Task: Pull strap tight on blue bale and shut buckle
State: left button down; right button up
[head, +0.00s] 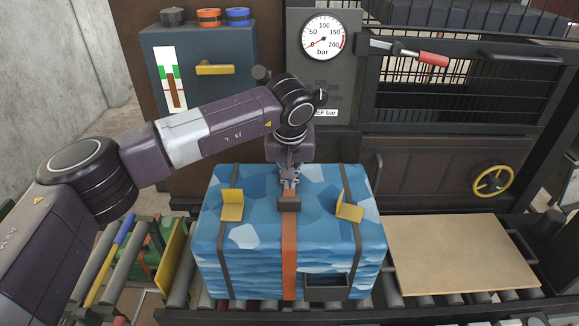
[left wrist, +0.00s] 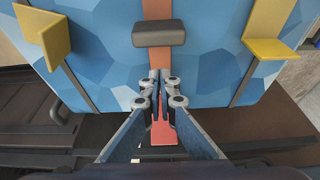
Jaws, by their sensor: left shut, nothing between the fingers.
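The blue bale (head: 245,255) sits on rollers in the middle of the head view. An orange strap (head: 289,250) runs down the middle of its top and front. A dark buckle block (head: 289,204) lies on this strap; it also shows in the left wrist view (left wrist: 159,33). Two dark straps flank it, with yellow L-shaped pieces at left (head: 231,206) and right (head: 349,208). My left gripper (head: 289,184) points down just behind the buckle. In the left wrist view its fingers (left wrist: 160,82) are together and empty over the strap line, with an orange strap end (left wrist: 164,134) visible below.
A tan board (head: 455,255) lies right of the bale. Behind stand a grey-blue cabinet (head: 220,90), a pressure gauge (head: 323,38) and a mesh cage (head: 465,90) with a red-handled tool (head: 433,58). A yellow handwheel (head: 493,180) is at right. Bars and a rack stand at left.

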pick_arm(q)
jog(key=shift+s+r, duration=0.2)
jog(key=shift+s, duration=1.3)
jog(key=shift+s, duration=0.1)
jog(key=s, duration=0.6)
jog(key=shift+s+f, duration=0.2)
jog(key=shift+s, duration=0.05)
